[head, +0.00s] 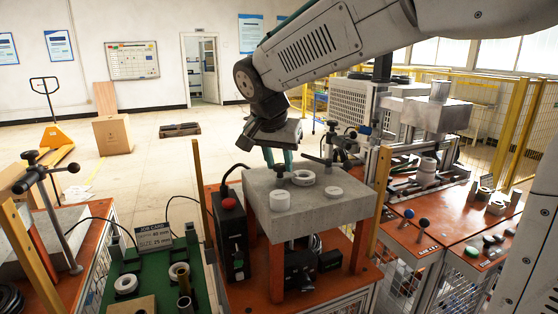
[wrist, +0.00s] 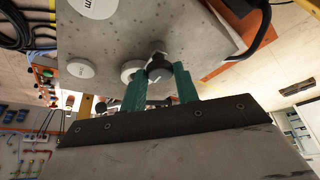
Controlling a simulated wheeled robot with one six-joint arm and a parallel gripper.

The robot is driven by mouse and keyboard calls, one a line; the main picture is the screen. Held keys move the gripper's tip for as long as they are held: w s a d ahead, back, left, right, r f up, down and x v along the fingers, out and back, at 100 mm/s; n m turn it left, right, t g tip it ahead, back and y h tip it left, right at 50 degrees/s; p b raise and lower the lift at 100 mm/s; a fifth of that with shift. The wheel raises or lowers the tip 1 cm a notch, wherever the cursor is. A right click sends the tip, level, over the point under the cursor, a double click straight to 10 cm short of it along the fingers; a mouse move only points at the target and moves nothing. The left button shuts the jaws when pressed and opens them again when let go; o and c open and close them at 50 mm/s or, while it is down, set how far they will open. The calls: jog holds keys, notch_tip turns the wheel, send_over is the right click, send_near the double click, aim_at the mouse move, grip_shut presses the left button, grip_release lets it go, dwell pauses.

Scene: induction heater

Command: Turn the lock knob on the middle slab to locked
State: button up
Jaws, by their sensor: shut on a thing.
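The middle slab (head: 318,205) is a grey speckled block on an orange-legged stand, and it fills the upper part of the wrist view (wrist: 185,35). My gripper (head: 279,158) reaches down to the slab's back left part. In the wrist view its two green fingers (wrist: 160,76) are closed on the knob, one on each side. The fingers hide part of the knob, and I cannot read its turn position. In the head view the knob (head: 279,171) shows only as a small dark spot under the fingertips.
A white ring (head: 303,177) and two white discs, one at the front (head: 279,200) and one at the right (head: 334,191), sit on the slab. A black clamp stand (head: 331,143) rises behind. A black box with a red button (head: 229,204) stands left of the slab.

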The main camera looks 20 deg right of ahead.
jog(key=shift+m, duration=0.3)
jog(key=o, duration=1)
jog(key=shift+c, duration=0.2)
jog(key=v, duration=0.7)
jog(key=shift+a+r, duration=0.2)
jog(key=shift+r, duration=0.2)
jog(key=s+d+f+n+y, duration=0.1)
jog(key=s+f+n, duration=0.2)
jog(key=s, duration=0.6)
jog(key=s+d+f+n+g+y, duration=0.1)
jog(key=s+d+f+n, duration=0.1)
jog(key=s+f, duration=0.4)
jog(key=s+d+f+n+g+y, duration=0.1)
jog(key=s+f+n, duration=0.3)
jog(key=s, duration=0.8)
jog(key=shift+d+f, duration=0.6)
jog(key=shift+d, duration=0.15)
